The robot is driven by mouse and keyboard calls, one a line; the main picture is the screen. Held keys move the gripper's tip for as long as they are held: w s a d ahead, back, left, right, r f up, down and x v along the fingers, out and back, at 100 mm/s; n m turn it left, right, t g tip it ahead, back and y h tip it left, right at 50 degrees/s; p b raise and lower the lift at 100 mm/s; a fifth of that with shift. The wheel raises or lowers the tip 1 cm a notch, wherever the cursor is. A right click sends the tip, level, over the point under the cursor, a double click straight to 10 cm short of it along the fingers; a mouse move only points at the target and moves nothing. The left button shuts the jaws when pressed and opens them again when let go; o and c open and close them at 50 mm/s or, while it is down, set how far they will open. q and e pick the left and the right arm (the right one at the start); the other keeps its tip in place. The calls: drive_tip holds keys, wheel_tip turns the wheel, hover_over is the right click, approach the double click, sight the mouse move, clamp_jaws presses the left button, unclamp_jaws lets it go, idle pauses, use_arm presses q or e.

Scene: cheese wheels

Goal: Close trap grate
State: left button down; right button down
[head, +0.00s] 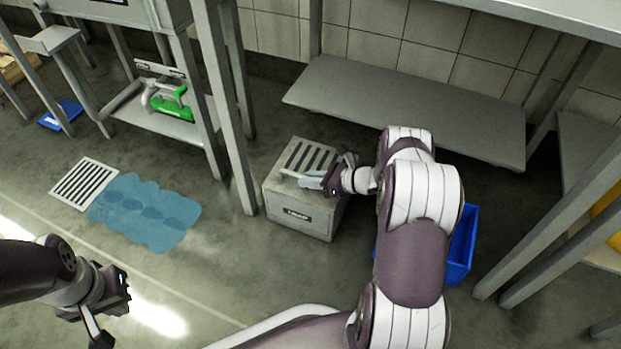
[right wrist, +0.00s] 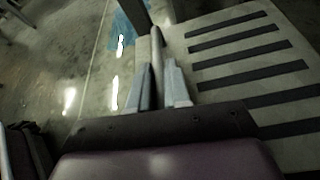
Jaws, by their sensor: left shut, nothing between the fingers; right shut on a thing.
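A grey metal trap box (head: 300,217) with a label on its front stands on the floor in the middle of the head view. Its slotted grate (head: 307,157) lies on top and looks about flat; I cannot tell whether it is fully seated. The slots also show in the right wrist view (right wrist: 245,57). My right gripper (head: 312,180) is at the box's top and is shut on a pale bar (right wrist: 157,50) beside the slots. Whether the bar joins the grate is hidden. My left gripper (head: 97,332) is shut and empty above the floor at lower left, far from the box.
A floor drain (head: 85,183) and a blue wet patch (head: 145,212) lie to the left. A table leg (head: 237,150) stands close to the box's left. A low shelf (head: 400,110) is behind it. A blue bin (head: 462,245) stands to the right, partly behind my right arm.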

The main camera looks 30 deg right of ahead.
drive_tip(key=shift+s+a+f, duration=0.1)
drive_tip(key=shift+s+f, duration=0.05)
drive_tip(key=shift+f, duration=0.05)
drive_tip(key=c, duration=1.4)
unclamp_jaws()
drive_tip(key=shift+f, duration=0.1)
drive_tip(key=shift+c, duration=0.2)
drive_tip(key=shift+d+r, duration=0.2)
drive_tip(key=shift+r, duration=0.05)
drive_tip(key=p+v, duration=0.6)
drive_tip(key=v, duration=0.6)
drive_tip(key=shift+s+d, duration=0.1)
drive_tip(key=shift+s, duration=0.05)
